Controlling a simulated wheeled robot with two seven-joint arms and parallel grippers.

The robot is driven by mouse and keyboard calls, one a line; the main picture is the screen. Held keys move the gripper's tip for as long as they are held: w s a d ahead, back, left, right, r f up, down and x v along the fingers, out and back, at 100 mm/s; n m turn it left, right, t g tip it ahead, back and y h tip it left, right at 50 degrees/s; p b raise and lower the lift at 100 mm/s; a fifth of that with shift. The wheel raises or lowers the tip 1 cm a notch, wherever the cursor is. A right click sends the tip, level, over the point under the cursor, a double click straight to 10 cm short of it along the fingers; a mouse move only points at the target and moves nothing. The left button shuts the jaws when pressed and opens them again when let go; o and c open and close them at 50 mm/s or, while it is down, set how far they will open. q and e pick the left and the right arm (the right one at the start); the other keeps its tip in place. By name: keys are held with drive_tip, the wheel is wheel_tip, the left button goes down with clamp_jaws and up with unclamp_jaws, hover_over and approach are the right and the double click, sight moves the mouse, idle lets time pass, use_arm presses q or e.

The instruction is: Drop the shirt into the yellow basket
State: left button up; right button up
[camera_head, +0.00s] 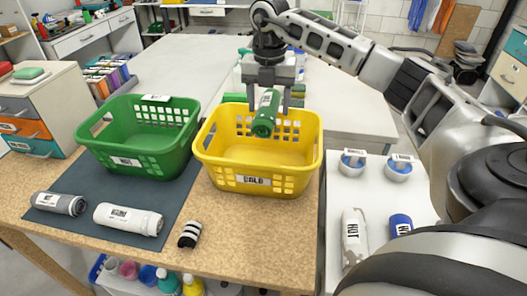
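A yellow basket (228,171), with a label on its front that seems to read COLD, stands on the wooden table and looks empty inside. My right gripper (268,99) points down over the back part of this basket. Its two fingers are on either side of a green rolled item (264,126) with a white label, which I take to be the shirt. The item hangs tilted toward the camera, above the basket floor. My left gripper is not in view.
A green basket (125,163) stands left of the yellow one. On a dark mat (82,181) lie a grey roll (59,204) and a white roll (128,219); a small striped roll (189,234) lies beside it. Labelled rolls and two small bowls (352,164) sit on the white surface at right.

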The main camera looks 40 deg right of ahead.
drive_tip(key=shift+o, duration=1)
drive_tip(key=shift+r, duration=0.3)
wheel_tip(320, 180, up, 7)
drive_tip(key=shift+w, duration=0.1)
use_arm(q)
drive_tip(key=p, duration=0.1)
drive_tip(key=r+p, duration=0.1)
drive_tip(key=p, duration=0.1)
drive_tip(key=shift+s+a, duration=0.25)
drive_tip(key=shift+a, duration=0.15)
use_arm(e)
wheel_tip(320, 180, up, 8)
drive_tip(key=shift+r, duration=0.25)
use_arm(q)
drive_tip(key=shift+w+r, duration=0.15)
